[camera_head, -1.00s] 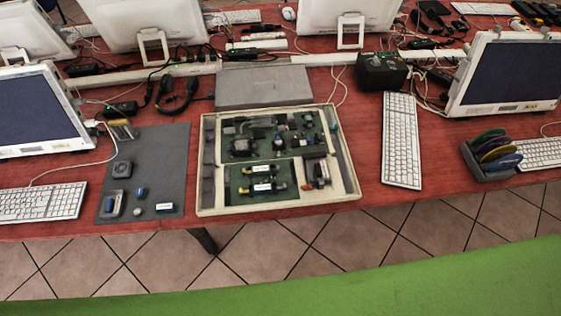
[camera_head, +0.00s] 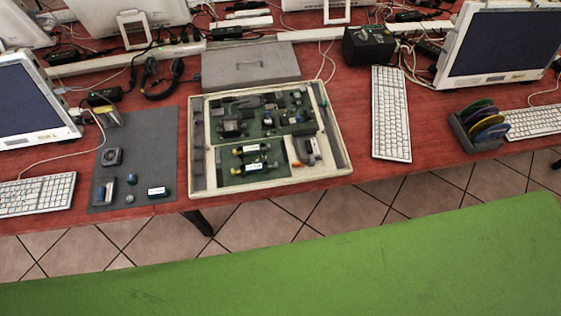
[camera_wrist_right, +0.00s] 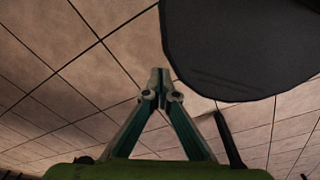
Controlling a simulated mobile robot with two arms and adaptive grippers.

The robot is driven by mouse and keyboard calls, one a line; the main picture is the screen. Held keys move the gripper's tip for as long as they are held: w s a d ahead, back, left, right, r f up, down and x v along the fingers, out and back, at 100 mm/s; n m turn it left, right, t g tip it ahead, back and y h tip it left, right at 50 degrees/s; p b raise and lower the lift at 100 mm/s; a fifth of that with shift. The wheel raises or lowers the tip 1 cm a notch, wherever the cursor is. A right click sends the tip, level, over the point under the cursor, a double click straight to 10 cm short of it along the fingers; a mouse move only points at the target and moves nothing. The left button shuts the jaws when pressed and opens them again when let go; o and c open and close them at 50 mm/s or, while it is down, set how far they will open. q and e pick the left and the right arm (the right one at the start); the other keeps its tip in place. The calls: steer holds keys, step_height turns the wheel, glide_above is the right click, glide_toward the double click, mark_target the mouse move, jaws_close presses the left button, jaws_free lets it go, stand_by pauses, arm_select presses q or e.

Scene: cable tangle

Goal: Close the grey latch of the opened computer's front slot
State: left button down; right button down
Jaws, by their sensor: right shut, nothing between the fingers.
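The opened computer's cream case (camera_head: 272,187) lies flat on the red table, showing green circuit boards inside. A small grey and purplish part with a bit of orange (camera_head: 308,151) sits in the pale compartment at its front right. This may be the front slot and its latch, but it is too small to tell the latch's position. My right gripper (camera_wrist_right: 160,76) shows only in the right wrist view, shut and empty, above the tiled floor and away from the case. My left gripper is in no view.
A grey mat (camera_head: 134,165) with small parts lies left of the case. A grey lid-like box (camera_head: 250,66) lies behind it, a white keyboard (camera_head: 390,113) to its right. A rack of discs (camera_head: 482,125) stands farther right. A large dark object (camera_wrist_right: 245,45) fills the wrist view's upper right.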

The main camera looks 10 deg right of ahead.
steer(key=w+a+r+t, duration=0.1)
steer(key=w+a+r, duration=0.2)
steer(key=w+r, duration=1.1)
steer(key=w+a+r+t+y, duration=0.1)
steer(key=w+r, duration=0.3)
steer(key=r, duration=0.7)
steer(key=w+a+r+t, duration=0.1)
steer(key=w+r, duration=0.2)
steer(key=r, duration=0.8)
steer(key=w+a+r+y, duration=0.3)
steer(key=w+a+r, duration=0.1)
steer(key=w+r, duration=0.15)
steer(key=m+y+p, duration=0.1)
steer(key=y, duration=0.1)
glide_toward(273, 165)
steer(key=f, duration=0.1)
steer(key=w+f, duration=0.1)
steer(key=f, duration=0.1)
steer(key=w+a+f, duration=0.1)
steer(key=f, duration=0.1)
steer(key=shift+w+f, duration=0.1)
steer(key=shift+f, duration=0.05)
